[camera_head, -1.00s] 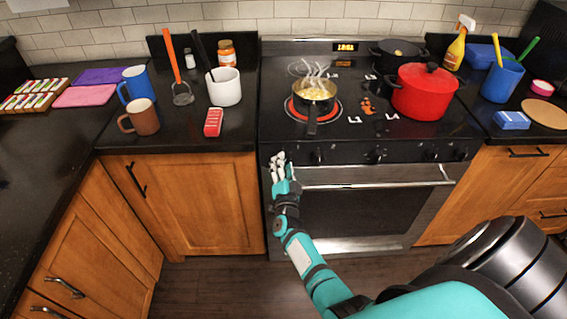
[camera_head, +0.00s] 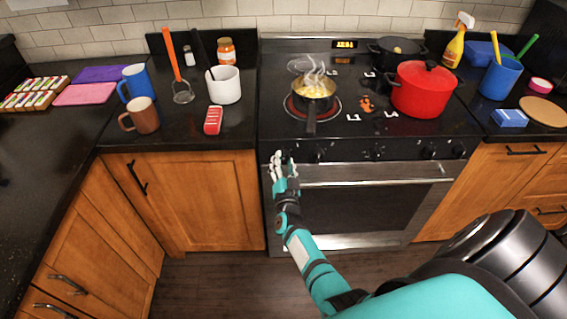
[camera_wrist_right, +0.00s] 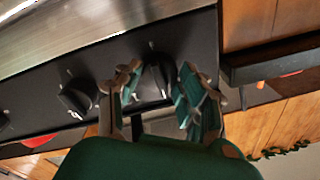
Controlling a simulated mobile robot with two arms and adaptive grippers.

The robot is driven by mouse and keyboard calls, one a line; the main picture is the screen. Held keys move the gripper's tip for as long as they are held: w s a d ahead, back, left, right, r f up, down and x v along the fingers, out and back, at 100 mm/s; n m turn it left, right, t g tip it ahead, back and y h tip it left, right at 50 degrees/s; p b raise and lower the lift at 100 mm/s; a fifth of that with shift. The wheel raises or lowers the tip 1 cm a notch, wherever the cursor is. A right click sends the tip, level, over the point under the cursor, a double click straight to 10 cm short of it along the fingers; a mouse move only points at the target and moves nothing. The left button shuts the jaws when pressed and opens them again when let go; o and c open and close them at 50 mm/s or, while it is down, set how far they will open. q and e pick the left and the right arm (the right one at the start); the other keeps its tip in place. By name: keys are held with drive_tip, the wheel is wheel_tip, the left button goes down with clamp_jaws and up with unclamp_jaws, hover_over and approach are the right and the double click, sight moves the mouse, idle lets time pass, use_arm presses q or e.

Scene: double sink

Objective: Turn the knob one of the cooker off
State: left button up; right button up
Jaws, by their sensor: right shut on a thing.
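The cooker (camera_head: 365,208) has a row of black knobs along its front panel. My right gripper (camera_head: 282,158) is at the left end of this panel in the head view, where its fingers mostly hide the leftmost knob. In the right wrist view, the fingers of my right gripper (camera_wrist_right: 158,88) are on both sides of a black knob (camera_wrist_right: 157,72) and shut on it. Another knob (camera_wrist_right: 78,97) is free to the left. The front left burner (camera_head: 333,108) shows a dull red ring under a steaming pan (camera_head: 314,91). My left gripper is not in view.
A red pot (camera_head: 424,92) and a black pot (camera_head: 397,50) stand on the cooker's right. The oven door handle (camera_head: 370,183) runs just below the knobs. Counters flank the cooker.

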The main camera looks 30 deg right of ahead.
drive_tip(key=o, duration=1.2)
drive_tip(key=shift+f, duration=0.1)
drive_tip(key=v, duration=0.7)
drive_tip(key=shift+s+a, duration=0.2)
